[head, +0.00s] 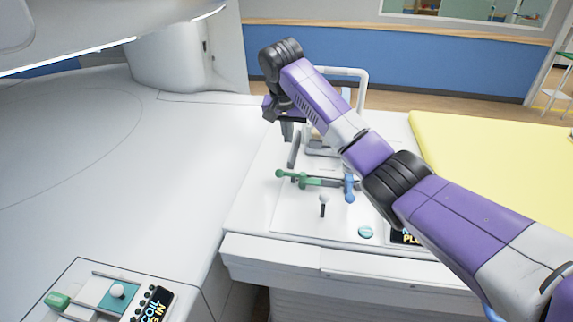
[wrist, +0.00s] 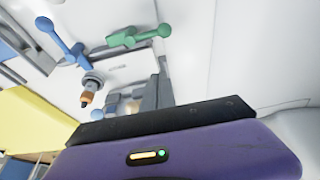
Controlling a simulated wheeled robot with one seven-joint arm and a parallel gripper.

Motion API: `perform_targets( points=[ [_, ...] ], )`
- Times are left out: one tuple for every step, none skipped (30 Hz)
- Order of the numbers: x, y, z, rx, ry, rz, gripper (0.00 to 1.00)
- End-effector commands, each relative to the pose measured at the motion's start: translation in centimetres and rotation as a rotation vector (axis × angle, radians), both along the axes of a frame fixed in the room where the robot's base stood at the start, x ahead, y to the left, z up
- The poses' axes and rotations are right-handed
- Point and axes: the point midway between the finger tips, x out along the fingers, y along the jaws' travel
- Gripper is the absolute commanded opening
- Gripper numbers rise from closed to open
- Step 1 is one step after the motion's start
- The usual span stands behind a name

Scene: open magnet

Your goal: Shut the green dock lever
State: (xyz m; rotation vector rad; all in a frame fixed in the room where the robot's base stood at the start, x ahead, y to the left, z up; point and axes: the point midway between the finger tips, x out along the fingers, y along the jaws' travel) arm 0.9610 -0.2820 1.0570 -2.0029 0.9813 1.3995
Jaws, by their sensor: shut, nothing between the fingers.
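The green dock lever (head: 300,179) is on the white panel in the middle of the head view, its round-ended arm pointing left. It also shows at the top of the wrist view (wrist: 137,37), where its ball end points right. My gripper (head: 287,133) is shut and empty. It appears above and behind the green lever in the head view, apart from it. The fingertips cannot be made out in the wrist view.
A blue lever (head: 349,187) stands just right of the green one. A small white-knobbed stick (head: 324,202) and a teal button (head: 365,232) are nearer the front. A grey-white frame (head: 362,90) rises behind. A yellow pad (head: 480,140) lies to the right.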

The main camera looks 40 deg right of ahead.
Motion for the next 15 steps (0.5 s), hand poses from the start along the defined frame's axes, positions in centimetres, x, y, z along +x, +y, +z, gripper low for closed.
perform_targets(
  points=[
    [0.0, 0.0, 0.0, 0.0, 0.0, 0.0, 0.0],
    [0.0, 0.0, 0.0, 0.001, -0.001, 0.0, 0.0],
    [0.0, 0.0, -0.1, 0.0, 0.0, 0.001, 0.0],
    [0.0, 0.0, -0.2, 0.0, 0.0, 0.001, 0.0],
    [0.1, -0.1, -0.3, 0.0, 0.0, 0.001, 0.0],
    [0.1, -0.2, -0.5, 0.0, 0.0, 0.001, 0.0],
    [0.2, -0.2, -0.8, 0.0, 0.002, 0.001, 0.0],
    [0.2, -0.3, -1.1, 0.0, 0.002, 0.001, 0.0],
    [0.3, -0.5, -1.6, -0.001, 0.001, 0.001, 0.0],
    [0.4, -0.6, -2.0, -0.001, 0.003, 0.0, 0.0],
    [0.5, -0.8, -2.5, -0.001, 0.002, 0.0, 0.0],
    [0.6, -1.0, -3.2, 0.0, 0.003, -0.001, 0.0],
    [0.8, -1.1, -3.7, -0.001, 0.002, 0.0, 0.0],
    [0.9, -1.3, -4.2, 0.0, 0.003, 0.0, 0.0],
    [1.0, -1.5, -4.9, 0.0, 0.003, -0.001, 0.0]
  ],
)
